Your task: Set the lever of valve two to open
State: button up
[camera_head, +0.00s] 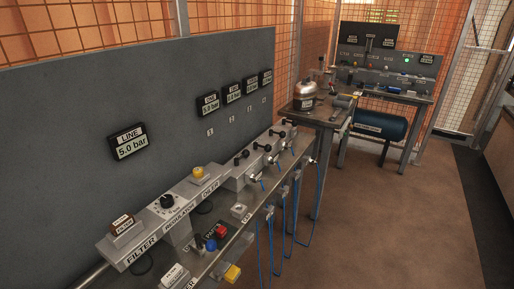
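A row of valves with black levers sits on a grey block along the bench, below small numbered plates on the grey panel. The nearest black lever (240,156) is at the left end of the row. The second lever from the near end (264,147) looks to lie roughly along the row; taking it as valve two rests on its order, as the plate numbers are too small to read surely. Farther levers (277,133) stand beyond it. Thin blue hoses (272,232) hang from the bench front. My gripper is not in view.
A line display (128,141) reads 5.0 bar. The regulator knob (167,201), yellow oiler cap (198,172) and red button (221,231) are nearer. A table (318,115) with a metal vessel stands beyond. Brown floor (400,220) to the right is clear.

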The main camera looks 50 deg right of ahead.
aim_at(268, 148)
jog(key=i+l+z, duration=0.2)
jog(key=z, duration=0.25)
jog(key=i+l+z, duration=0.15)
jog(key=z, duration=0.3)
jog(key=i+j, duration=0.05)
jog(key=i, duration=0.05)
